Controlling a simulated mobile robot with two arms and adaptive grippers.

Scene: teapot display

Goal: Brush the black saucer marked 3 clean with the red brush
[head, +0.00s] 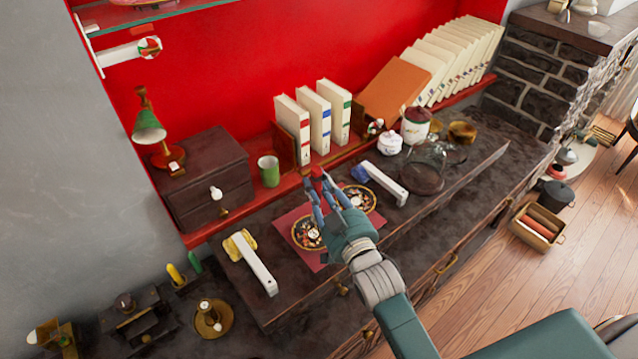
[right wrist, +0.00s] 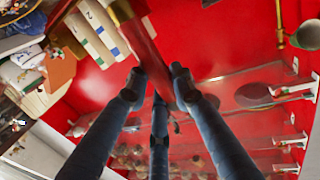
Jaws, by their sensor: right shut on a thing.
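Two black saucers with gold rims show in the head view, one at the left (head: 308,235) and one at the right (head: 361,198). Both lie on a red mat (head: 286,222) and have light flecks and a pale round mark in the middle. I cannot read which is marked 3. My right gripper (head: 322,189) is shut on the red brush (head: 317,172), above and between the saucers. In the right wrist view, the red brush (right wrist: 146,48) runs up between the blue fingertips (right wrist: 157,82). The gripper hides part of the mat. My left gripper is out of view.
White-handled tools with a yellow head (head: 256,267) and a blue head (head: 382,184) flank the mat. A green mug (head: 268,170), a drawer box (head: 205,175), white books (head: 318,118), a white pot (head: 389,143) and a glass dome (head: 425,170) stand behind. A brass candle holder (head: 213,318) stands front left.

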